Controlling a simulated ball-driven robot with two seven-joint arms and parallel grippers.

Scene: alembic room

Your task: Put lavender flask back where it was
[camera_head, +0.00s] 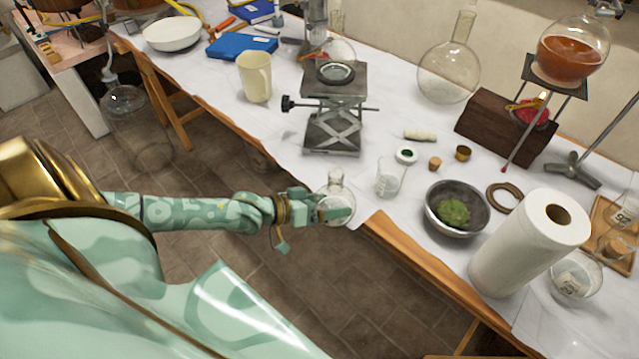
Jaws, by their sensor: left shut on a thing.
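My left gripper (325,209) is shut on a small clear glass flask (335,184), which I take to be the lavender flask. No lavender colour or contents can be made out in it. The flask looks roughly upright, with its neck above the fingers and its lower body partly hidden by them. It is at the front edge of the white-covered table (300,178); I cannot tell whether it touches the table. My right gripper is not in view.
A glass beaker (390,178) stands just right of the flask. A lab jack (334,115) stands behind it. A metal bowl (457,209) with green matter and a paper towel roll (528,243) are to the right. Bare tabletop lies between the jack and beaker.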

